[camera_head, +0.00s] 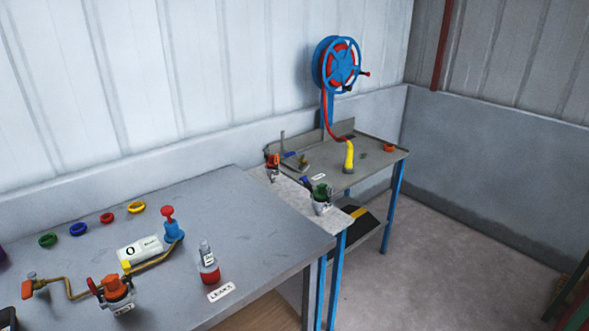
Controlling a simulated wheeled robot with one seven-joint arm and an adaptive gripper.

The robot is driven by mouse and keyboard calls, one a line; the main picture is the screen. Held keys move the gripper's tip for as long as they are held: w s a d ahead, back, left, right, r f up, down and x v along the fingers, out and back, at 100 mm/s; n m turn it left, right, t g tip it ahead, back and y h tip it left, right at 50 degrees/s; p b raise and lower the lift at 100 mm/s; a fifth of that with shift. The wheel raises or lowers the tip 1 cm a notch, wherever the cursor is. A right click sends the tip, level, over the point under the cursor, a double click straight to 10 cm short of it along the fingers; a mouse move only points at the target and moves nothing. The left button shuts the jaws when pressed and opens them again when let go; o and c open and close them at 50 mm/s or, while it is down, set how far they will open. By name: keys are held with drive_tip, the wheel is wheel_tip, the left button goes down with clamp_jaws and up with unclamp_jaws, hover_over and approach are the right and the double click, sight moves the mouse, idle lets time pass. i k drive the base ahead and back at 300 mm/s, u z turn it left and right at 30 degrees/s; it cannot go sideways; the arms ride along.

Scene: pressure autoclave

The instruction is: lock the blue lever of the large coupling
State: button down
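A metal coupling with a green top (321,193) stands on the narrow light bench between the two tables. A small blue lever (306,182) juts from its left side, tilted up to the left. Whether this is the large coupling, and whether its lever is locked, I cannot tell at this size. Another blue piece (290,154) lies by a grey fitting on the far table. A coupling with an orange top (115,288) and a red lever stands at the front left.
The near grey table (250,215) holds a red-liquid bottle (208,265), a blue fitting with a red knob (172,228) and several coloured rings. An orange-topped fitting (273,166) stands behind the green one. A blue hose reel (337,65) hangs behind. The floor (450,250) at right is clear.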

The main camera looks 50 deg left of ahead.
sight(307, 183)
drive_tip(key=i, duration=0.9)
drive_tip(key=u, duration=2.45)
